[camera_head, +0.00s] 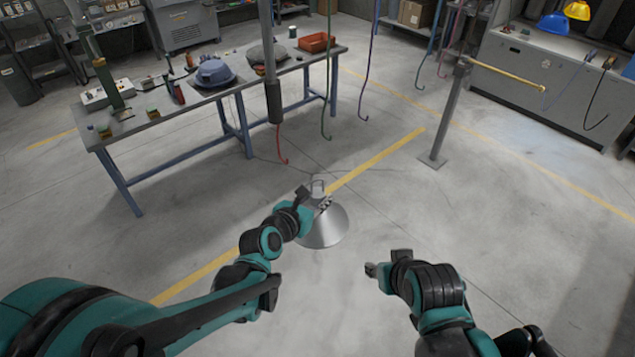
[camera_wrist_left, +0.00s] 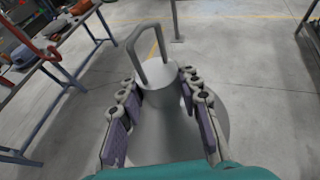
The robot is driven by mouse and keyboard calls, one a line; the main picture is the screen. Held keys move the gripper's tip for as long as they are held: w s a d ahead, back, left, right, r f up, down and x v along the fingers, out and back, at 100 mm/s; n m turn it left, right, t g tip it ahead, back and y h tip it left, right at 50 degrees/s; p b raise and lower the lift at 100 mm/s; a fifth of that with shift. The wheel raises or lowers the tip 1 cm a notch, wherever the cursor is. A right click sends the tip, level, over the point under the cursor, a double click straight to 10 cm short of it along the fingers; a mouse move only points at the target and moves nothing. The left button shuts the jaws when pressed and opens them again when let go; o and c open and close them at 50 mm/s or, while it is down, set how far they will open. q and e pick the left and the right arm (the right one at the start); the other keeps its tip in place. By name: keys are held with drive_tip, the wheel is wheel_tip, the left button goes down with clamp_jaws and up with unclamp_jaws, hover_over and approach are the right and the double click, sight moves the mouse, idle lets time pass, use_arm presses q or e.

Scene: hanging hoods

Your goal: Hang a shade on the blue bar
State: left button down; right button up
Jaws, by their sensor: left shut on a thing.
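The shade (camera_head: 322,228) is a grey metal cone with a square loop handle on top. My left gripper (camera_head: 305,205) is shut on its neck, below the loop. In the left wrist view the shade (camera_wrist_left: 158,115) stands between the two fingers (camera_wrist_left: 155,105), with its loop upright above them. The gripper hides part of the neck. I cannot single out a blue bar with certainty; a thin blue hooked rod (camera_head: 367,75) hangs at the top middle. A yellow horizontal bar (camera_head: 505,74) sits on a grey post at the right. My right gripper (camera_head: 378,270) is empty, away from the shade.
A workbench (camera_head: 150,135) with a blue frame stands at the left, bearing several items. A thick grey pole (camera_head: 272,90) and red (camera_head: 281,145) and green (camera_head: 326,120) hooked rods hang beside it. A grey cabinet (camera_head: 540,85) holds hard hats. The middle floor is open.

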use_arm(q)
drive_tip(key=shift+w+a, duration=0.15)
drive_tip(key=shift+w, duration=0.25)
drive_tip(key=shift+w+a, duration=0.7)
drive_tip(key=shift+w, duration=0.25)
drive_tip(key=shift+w+a, duration=0.75)
drive_tip(key=shift+w, duration=0.25)
drive_tip(key=shift+w+a, duration=0.7)
drive_tip(key=shift+w, duration=0.25)
drive_tip(key=shift+f, duration=0.1)
drive_tip(key=shift+a, duration=0.1)
drive_tip(key=shift+w+a, duration=0.15)
drive_tip(key=shift+a, duration=0.05)
drive_tip(key=shift+w+a, duration=0.1)
drive_tip(key=shift+w, duration=0.05)
drive_tip(key=shift+w+a, duration=0.6)
drive_tip(key=shift+w, duration=0.25)
drive_tip(key=shift+w+a, duration=0.1)
drive_tip(key=shift+w, duration=0.05)
drive_tip(key=shift+w+a+b, duration=0.4)
drive_tip(key=shift+w+a, duration=0.35)
drive_tip(key=shift+w, duration=0.3)
